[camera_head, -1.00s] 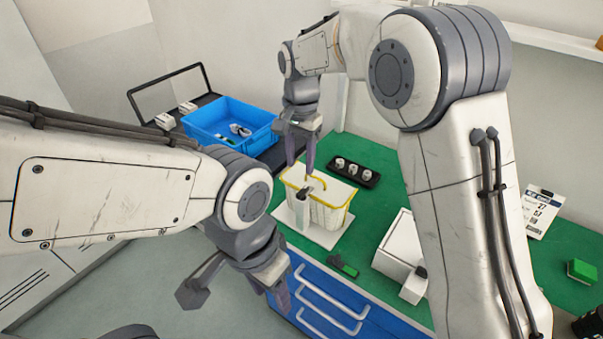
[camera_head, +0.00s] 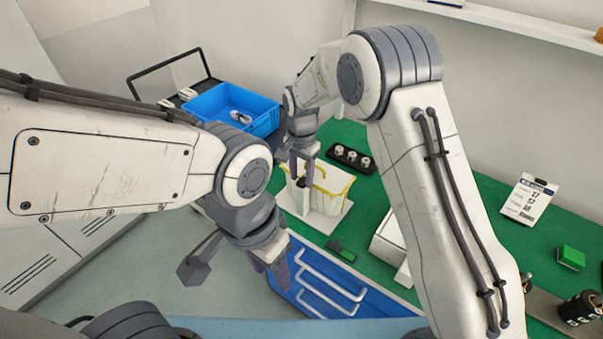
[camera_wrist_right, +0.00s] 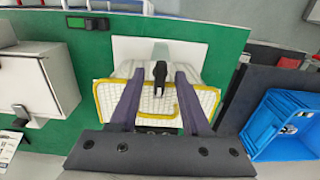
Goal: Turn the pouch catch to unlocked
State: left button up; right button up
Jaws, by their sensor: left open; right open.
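The pouch (camera_head: 328,192) is a pale, ribbed box with a yellow rim on a white base plate (camera_head: 325,227); it also shows in the right wrist view (camera_wrist_right: 110,97). Its catch (camera_wrist_right: 160,72) is a small black piece on a pale post at the pouch's side. My right gripper (camera_head: 301,178) points down at the pouch. In the right wrist view its fingers (camera_wrist_right: 157,78) are open on either side of the catch; contact cannot be told. My left gripper (camera_head: 272,273) is open and empty, in front of the blue drawers, away from the pouch.
A green-and-black item (camera_head: 341,250) lies in front of the pouch. A white box (camera_head: 388,237) stands right of it. A black tray with white knobs (camera_head: 350,158) is behind, and a blue bin (camera_head: 262,118) is at the back left.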

grip_shut()
jog(key=shift+n, duration=0.3)
jog(key=n, duration=0.3)
jog(key=shift+n, duration=0.3)
jog(key=n, duration=0.4)
jog(key=shift+d+n, duration=0.15)
jog(key=shift+n, duration=0.15)
jog(key=n, duration=0.4)
jog(key=shift+d, duration=0.1)
jog(key=shift+w+d+n, duration=0.1)
jog(key=shift+n, duration=2.4)
